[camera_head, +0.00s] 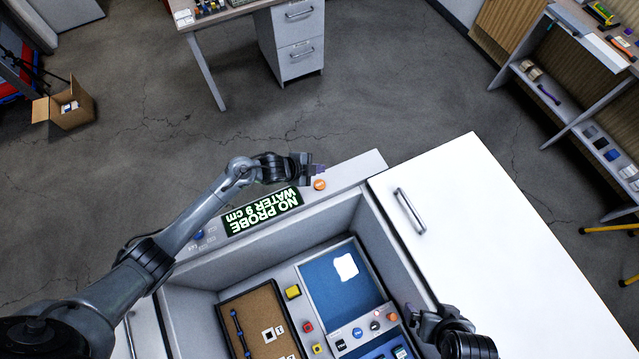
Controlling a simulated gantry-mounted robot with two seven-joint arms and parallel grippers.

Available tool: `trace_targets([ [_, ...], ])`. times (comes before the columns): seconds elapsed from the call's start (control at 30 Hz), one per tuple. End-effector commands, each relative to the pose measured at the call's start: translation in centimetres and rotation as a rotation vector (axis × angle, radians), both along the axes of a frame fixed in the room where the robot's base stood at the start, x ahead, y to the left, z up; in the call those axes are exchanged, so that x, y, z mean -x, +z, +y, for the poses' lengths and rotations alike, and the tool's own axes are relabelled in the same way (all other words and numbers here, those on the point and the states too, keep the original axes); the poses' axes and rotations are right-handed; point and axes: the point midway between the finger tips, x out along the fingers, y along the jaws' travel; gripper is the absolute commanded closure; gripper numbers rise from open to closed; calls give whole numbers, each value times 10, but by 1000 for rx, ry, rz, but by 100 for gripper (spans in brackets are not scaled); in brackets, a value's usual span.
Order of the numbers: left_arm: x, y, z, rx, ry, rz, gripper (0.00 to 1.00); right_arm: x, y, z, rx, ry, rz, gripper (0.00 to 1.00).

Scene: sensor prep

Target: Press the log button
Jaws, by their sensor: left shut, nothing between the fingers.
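A raised panel along the far rim of the grey workstation (364,166) carries a lit display (262,212) reading "NO PROBE WATER 9 cm", upside down to me. An orange round button (319,185) sits at the display's right end, and a blue round button (198,235) at its left. Their labels are too small to read, so I cannot tell which is the log button. My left gripper (317,171) is shut and empty, its fingertips close to the orange button; contact cannot be told. My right gripper (411,313) is at the lower right, by the inner wall; its fingers are unclear.
The recessed bay holds a blue tray (325,285) with a white patch, a brown board (240,306), and a small panel of knobs (357,332). A white cabinet top (500,260) with a handle (409,211) lies right, clear. Floor lies beyond the panel.

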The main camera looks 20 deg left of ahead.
Motion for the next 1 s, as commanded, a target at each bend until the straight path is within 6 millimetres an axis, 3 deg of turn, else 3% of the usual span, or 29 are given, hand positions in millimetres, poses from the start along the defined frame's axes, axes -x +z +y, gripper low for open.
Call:
trace_targets([
  [0.37, 0, -13, 0, 1, 0, 1, 100, -1, -11, 0, 1, 0, -2, 0],
  [1.0, 0, -81, 0, 0, -1, 1, 100, -1, -74, -1, 5, 3, -2, 0],
])
